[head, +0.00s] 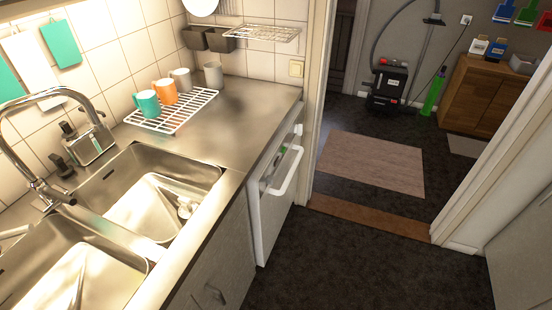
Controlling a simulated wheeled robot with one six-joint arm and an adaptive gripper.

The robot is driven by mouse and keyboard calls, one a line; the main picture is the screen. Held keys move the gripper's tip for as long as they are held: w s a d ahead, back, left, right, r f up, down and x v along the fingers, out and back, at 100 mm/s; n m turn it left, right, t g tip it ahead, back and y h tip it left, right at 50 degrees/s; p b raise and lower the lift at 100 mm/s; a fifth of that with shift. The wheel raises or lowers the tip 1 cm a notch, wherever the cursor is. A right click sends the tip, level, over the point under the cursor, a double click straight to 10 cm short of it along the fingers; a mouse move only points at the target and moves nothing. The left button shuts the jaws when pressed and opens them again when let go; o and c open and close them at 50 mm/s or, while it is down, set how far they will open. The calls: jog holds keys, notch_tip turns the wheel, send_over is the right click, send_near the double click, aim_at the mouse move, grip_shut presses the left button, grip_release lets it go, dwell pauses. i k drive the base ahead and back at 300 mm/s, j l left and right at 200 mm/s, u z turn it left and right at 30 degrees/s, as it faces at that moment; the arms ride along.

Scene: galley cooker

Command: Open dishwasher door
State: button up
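The dishwasher (272,215) stands under the far end of the steel counter, beside the doorway. It has a white door with a long white handle (289,174) along its upper part. The top of the door appears tipped slightly outward from the counter. Through the gap behind its top edge I see a dark interior with small green and light shapes, too small to identify. Most of the interior is hidden. My gripper is not in view.
The dark floor (370,265) in front of the dishwasher is clear. A door frame (313,95) stands just beyond it. Grey cabinets (215,280) adjoin it under the sink (150,195). Mugs (165,92) stand on a wire rack on the counter. A beige rug (370,163) lies beyond the doorway.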

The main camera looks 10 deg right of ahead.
aim_at(269, 206)
jog(key=i+l+u, duration=0.2)
jog(key=i+l, duration=0.55)
jog(key=i, duration=0.2)
